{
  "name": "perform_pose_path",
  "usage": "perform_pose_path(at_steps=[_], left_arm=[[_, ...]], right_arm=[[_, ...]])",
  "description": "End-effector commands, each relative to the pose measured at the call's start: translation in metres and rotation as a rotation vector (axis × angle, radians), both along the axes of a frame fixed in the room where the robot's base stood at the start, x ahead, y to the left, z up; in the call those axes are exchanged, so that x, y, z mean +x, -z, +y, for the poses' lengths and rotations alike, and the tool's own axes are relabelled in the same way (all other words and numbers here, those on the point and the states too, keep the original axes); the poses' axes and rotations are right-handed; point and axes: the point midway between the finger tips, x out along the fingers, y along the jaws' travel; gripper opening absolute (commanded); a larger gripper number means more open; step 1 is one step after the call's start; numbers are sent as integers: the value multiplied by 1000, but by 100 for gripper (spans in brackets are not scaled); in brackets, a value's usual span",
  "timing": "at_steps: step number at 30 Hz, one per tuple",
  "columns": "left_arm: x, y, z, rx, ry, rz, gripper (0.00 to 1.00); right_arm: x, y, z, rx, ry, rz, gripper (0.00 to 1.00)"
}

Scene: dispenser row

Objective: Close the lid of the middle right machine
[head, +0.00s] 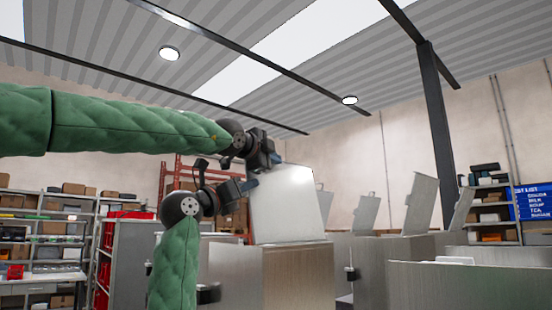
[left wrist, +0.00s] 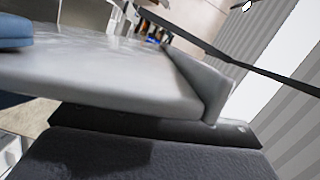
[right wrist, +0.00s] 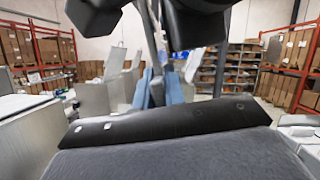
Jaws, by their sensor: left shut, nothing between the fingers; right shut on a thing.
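A grey machine (head: 275,275) stands in the centre of the head view with its flat lid (head: 292,210) raised, leaning slightly back. My left gripper (head: 277,159) is shut and empty at the lid's upper left corner. In the left wrist view the lid (left wrist: 110,80) fills the middle, with one blue finger (left wrist: 14,32) at the left edge, partly hidden. My right gripper (head: 251,183) is at the lid's left edge, just below the left one. In the right wrist view its blue fingers (right wrist: 159,92) are shut on the lid, seen nearly edge-on.
More machines with raised lids (head: 367,211), (head: 420,205) stand to the right. A nearer grey machine body (head: 470,288) fills the lower right. Shelves (head: 45,235) line the left wall, and a dark post (head: 436,130) rises at the right.

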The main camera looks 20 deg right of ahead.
Motion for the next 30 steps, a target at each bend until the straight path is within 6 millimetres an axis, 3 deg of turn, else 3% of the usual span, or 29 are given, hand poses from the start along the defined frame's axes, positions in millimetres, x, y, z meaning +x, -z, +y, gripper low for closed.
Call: perform_pose_path(at_steps=[23,24,27,30], left_arm=[[16,4,7,-40,-4,115,0],[16,5,7,-39,-4,116,0],[16,5,6,-39,-3,116,0],[15,4,6,-39,-2,115,0]], right_arm=[[-3,-1,0,0,2,-5,0],[-3,-2,0,0,3,-6,14],[-3,-1,0,0,2,-5,34],[-2,-1,0,0,1,-4,34]])
